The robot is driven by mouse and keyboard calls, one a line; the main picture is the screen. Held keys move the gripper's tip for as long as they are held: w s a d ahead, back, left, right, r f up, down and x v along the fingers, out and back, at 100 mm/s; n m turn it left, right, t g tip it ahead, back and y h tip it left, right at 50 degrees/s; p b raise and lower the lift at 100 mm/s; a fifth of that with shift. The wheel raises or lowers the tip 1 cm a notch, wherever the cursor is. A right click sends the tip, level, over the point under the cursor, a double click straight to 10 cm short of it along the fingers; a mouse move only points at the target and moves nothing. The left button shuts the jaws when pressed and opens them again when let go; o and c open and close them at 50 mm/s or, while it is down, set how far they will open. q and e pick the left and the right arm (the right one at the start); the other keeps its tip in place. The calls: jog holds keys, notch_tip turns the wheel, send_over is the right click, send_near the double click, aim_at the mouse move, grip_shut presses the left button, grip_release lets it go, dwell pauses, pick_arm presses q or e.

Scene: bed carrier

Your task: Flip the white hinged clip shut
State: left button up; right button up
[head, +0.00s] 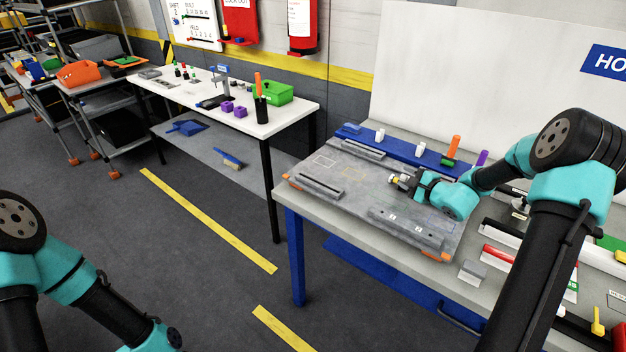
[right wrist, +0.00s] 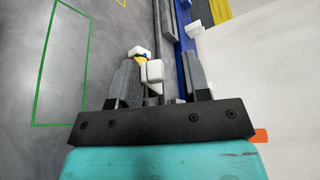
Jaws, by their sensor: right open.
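A white clip (right wrist: 155,71) shows in the right wrist view between the fingers of my right gripper (right wrist: 165,78), close to the left finger. A second white part (right wrist: 138,51) and a small yellow piece sit just beyond it. I cannot tell whether the clip touches a finger, and its lower part is hidden. In the head view my right gripper (head: 397,180) is low over the grey board (head: 352,178), open. The clip is too small there to make out clearly. Of my left arm only links show at the lower left; its gripper is out of view.
A blue rail (head: 400,152) with white blocks (head: 379,135) runs behind the grey board. Orange (head: 453,146) and purple upright parts stand near it. Grey slotted bars (head: 405,228) lie on the board. A white panel rises behind. A red-handled item lies right of the board.

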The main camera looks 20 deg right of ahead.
jog(key=shift+w+d+r+m+g+y, duration=0.35)
jog(key=shift+d+r+m+g, duration=0.4)
jog(key=shift+m, duration=0.45)
jog(key=shift+w+d+r+m+g+y, duration=0.3)
jog(key=shift+w+d+m+g, duration=0.1)
jog(key=shift+m, duration=0.3)
jog(key=shift+w+d+r+m+g+y, duration=0.15)
jog(key=shift+w+d+r+m+g, duration=0.2)
jog(key=shift+m, duration=0.35)
jog(key=w+d+m+y, duration=0.1)
jog(key=m, duration=0.1)
jog(key=w+d+m+g+y, duration=0.1)
jog(key=d+m, duration=0.1)
jog(key=shift+g, duration=0.3)
jog(key=f+v, duration=0.1)
jog(key=v, duration=1.7)
jog(key=w+a+f+n+g, duration=0.15)
jog(key=w+a, duration=0.35)
jog(key=a, duration=0.6)
jog(key=w+a+f+n+y, duration=0.1)
jog(key=w+a+f+n, duration=0.1)
jog(key=w+a, duration=0.6)
jog(key=w+a+f+n, duration=0.2)
jog(key=w+a, duration=0.1)
jog(key=a, duration=1)
jog(key=a+f+n+g, duration=0.1)
jog(key=a+n, duration=0.1)
jog(key=a, duration=1)
jog(key=shift+a+f, duration=0.15)
jog(key=shift+a, duration=0.25)
